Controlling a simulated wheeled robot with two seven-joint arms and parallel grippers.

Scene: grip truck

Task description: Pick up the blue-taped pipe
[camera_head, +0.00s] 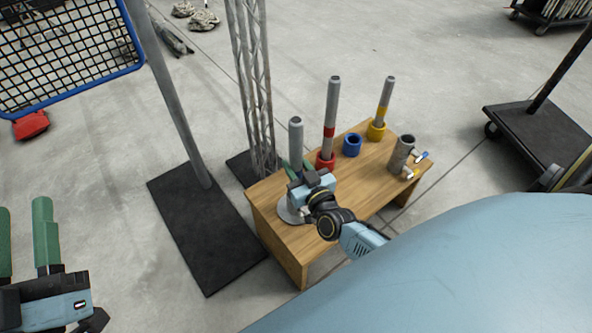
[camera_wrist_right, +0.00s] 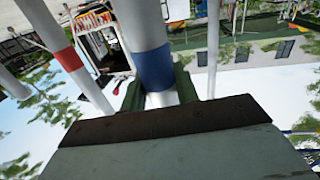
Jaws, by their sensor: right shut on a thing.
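The blue-taped pipe (camera_wrist_right: 153,65) stands between the green fingers of my right gripper (camera_wrist_right: 158,95) in the right wrist view, with the fingers beside its blue band. In the head view the grey pipe (camera_head: 296,135) rises upright above my right gripper (camera_head: 298,172), which hides the tape. A grey round base (camera_head: 291,212) shows on the table below; I cannot tell whether the pipe touches it. My left gripper (camera_head: 24,222) is open and empty at the lower left, away from the table.
The wooden table (camera_head: 285,237) also holds a red-taped pipe (camera_head: 331,110) in a red holder, a yellow-taped pipe (camera_head: 385,98) in a yellow holder, an empty blue holder (camera_head: 352,145) and a metal cylinder (camera_head: 401,154). A truss (camera_head: 252,90) and a post (camera_head: 172,95) stand close to its left.

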